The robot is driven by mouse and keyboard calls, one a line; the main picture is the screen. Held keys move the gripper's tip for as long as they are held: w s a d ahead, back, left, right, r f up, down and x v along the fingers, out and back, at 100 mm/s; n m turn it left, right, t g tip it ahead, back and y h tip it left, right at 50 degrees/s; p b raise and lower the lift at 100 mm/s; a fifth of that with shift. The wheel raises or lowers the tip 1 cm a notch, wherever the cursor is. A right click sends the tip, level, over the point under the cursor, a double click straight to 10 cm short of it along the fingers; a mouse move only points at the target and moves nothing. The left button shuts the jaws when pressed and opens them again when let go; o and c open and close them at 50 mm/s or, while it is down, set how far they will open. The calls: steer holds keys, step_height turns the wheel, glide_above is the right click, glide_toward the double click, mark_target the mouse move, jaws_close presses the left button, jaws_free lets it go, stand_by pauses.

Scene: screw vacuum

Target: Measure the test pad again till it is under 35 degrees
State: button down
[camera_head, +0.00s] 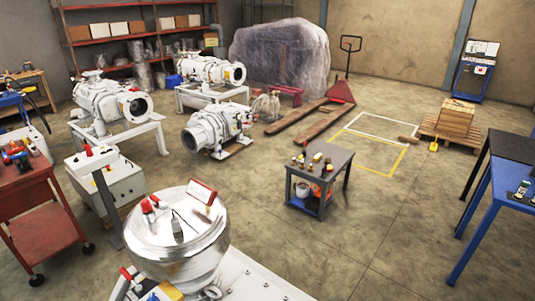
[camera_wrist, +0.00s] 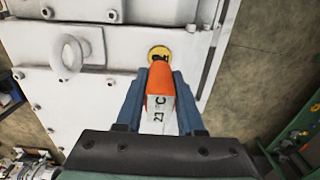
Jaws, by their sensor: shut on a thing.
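In the wrist view, my gripper (camera_wrist: 160,76) is shut on an orange handheld thermometer (camera_wrist: 159,80), with one blue-grey finger on each side. Its white display (camera_wrist: 161,110) faces the camera, with sideways digits that look like 23 °C, though they are small. Its dark tip points at a round yellow pad (camera_wrist: 159,52) on a white metal housing (camera_wrist: 110,75). The tip overlaps the pad in the picture; I cannot tell whether it touches. My gripper is not recognisable in the head view.
In the wrist view, a round white knob (camera_wrist: 70,50) projects left of the pad. In the head view, white vacuum pumps (camera_head: 215,128) stand on the left, and a small grey table (camera_head: 325,160) with tools stands in the middle. Open floor (camera_head: 400,230) lies to its right.

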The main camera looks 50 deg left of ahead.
steer(key=shift+s, duration=0.1)
step_height(320, 180, up, 7)
steer(key=p, duration=0.7)
steer(key=shift+f, duration=0.1)
